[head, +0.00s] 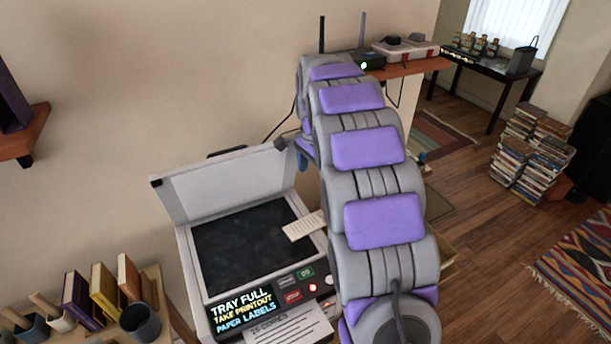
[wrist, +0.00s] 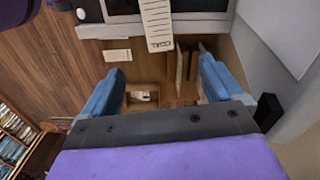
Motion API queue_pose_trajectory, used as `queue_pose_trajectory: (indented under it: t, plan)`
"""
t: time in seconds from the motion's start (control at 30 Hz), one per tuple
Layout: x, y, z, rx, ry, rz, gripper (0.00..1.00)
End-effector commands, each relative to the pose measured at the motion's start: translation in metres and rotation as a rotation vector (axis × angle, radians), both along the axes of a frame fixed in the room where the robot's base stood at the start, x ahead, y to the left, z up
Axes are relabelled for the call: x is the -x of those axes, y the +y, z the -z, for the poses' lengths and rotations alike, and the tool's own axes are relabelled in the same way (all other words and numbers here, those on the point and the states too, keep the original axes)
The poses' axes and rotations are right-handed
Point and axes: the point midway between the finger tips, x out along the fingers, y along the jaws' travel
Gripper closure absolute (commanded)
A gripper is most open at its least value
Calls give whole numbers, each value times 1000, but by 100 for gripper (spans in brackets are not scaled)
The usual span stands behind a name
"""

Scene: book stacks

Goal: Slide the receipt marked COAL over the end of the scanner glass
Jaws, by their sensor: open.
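A narrow white receipt (head: 304,226) lies across the glass's right edge, partly on the rim. In the wrist view the receipt (wrist: 156,20) sticks out past the scanner's pale edge (wrist: 110,31), with dark lettering at its near end that seems to read COAL. My gripper (wrist: 162,68) is open and empty, its blue fingers apart on either side below the receipt's end, not touching it. In the head view my arm hides most of the gripper.
A printout (head: 290,327) lies at the scanner's front, by the lit panel. A desk with books (head: 103,285) and a dark cup (head: 141,322) is at left. A wall shelf (head: 410,67) holds a router. Book piles (head: 530,150) stand on the floor at right, with open floor nearer.

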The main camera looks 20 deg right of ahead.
Motion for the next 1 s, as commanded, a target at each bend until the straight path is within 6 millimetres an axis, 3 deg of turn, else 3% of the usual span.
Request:
queue_pose_trajectory:
  t: [0.57,0.77,1.0]
  plan:
    - [2,-4,-3,3,10,47,6]
    - [1,-4,19,2,9,47,6]
    - [2,-4,63,3,11,46,6]
